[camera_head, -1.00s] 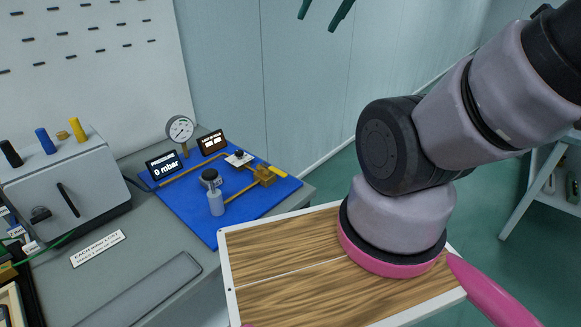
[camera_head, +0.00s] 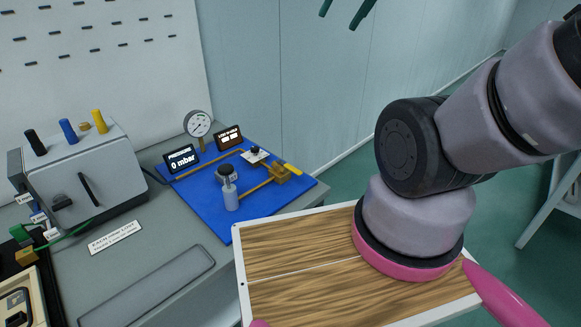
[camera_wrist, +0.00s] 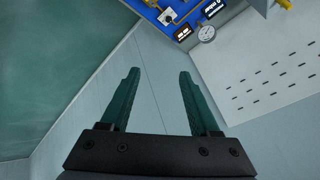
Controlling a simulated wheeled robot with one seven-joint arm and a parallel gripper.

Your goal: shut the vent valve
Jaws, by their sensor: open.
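A brass valve body (camera_head: 279,174) with a yellow lever (camera_head: 293,168) sits at the right side of the blue board (camera_head: 207,205); I cannot read a label naming it as the vent valve. The lever points outward along the board's right edge. My gripper (camera_head: 344,8) shows only as two dark green fingertips at the top edge, far above and apart from the valve. In the wrist view my gripper (camera_wrist: 158,85) is open and empty, with the blue board (camera_wrist: 182,10) at the top. The brass valve body is not clear there.
The board also carries a round gauge (camera_head: 198,124), a display reading 0 mbar (camera_head: 181,158), a second display (camera_head: 228,138) and a small bottle (camera_head: 230,197). A grey box with coloured knobs (camera_head: 80,170) stands left. A wood-topped panel (camera_head: 300,258) lies in front.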

